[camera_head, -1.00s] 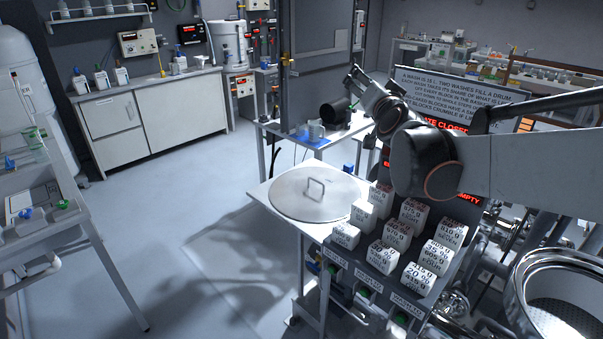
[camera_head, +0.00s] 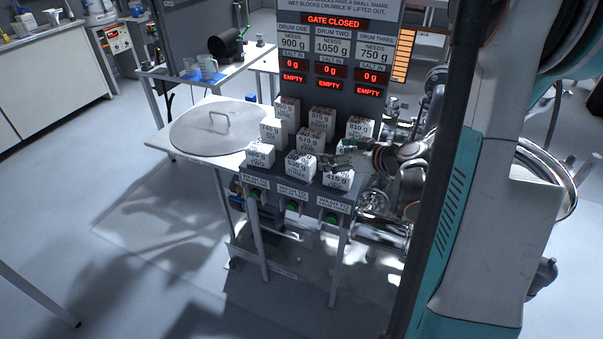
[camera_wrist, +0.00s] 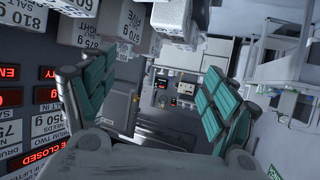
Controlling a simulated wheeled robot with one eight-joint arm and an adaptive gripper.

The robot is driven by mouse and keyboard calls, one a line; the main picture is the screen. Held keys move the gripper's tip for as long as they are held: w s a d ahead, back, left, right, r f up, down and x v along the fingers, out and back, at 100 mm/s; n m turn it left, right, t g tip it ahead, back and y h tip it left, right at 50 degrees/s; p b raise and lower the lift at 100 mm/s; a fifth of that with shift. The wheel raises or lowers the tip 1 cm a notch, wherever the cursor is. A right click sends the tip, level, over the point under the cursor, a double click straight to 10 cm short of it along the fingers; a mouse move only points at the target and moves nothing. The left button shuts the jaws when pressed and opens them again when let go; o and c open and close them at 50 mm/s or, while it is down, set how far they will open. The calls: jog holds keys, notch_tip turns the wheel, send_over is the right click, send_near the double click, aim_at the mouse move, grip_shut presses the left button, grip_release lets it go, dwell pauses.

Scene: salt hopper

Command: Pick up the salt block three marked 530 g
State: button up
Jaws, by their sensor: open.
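The salt block marked 530 g (camera_head: 300,167) is white and stands in the middle of the front row on the stand. My gripper (camera_head: 336,155) reaches in from the right among the blocks, just right of that block in the picture. It appears over the gap between the 810 g block (camera_head: 359,128) and the front right block (camera_head: 339,180); I cannot tell its exact height. In the wrist view my gripper (camera_wrist: 160,75) is open, its green-padded fingers wide apart with nothing held between them. I cannot pick out the 530 g block in that view.
Several other white blocks (camera_head: 272,131) stand close around it. The display panel (camera_head: 333,60) rises behind them and reads gate closed. A round lid (camera_head: 212,132) lies on the table to the left. Metal pipework (camera_head: 380,205) is at the right; open floor lies left.

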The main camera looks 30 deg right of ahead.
jog(key=s+f, duration=0.1)
jog(key=b, duration=0.2)
send_near(302, 158)
jog(key=d+x, duration=0.1)
jog(key=x, duration=0.2)
jog(key=shift+n+y, duration=0.3)
jog(key=b+x, duration=0.1)
jog(key=x, duration=0.2)
jog(key=b+x, duration=0.1)
jog(key=x, duration=0.1)
jog(key=shift+a+b, duration=0.3)
jog(key=shift+b, duration=0.05)
jog(key=c, duration=1.8)
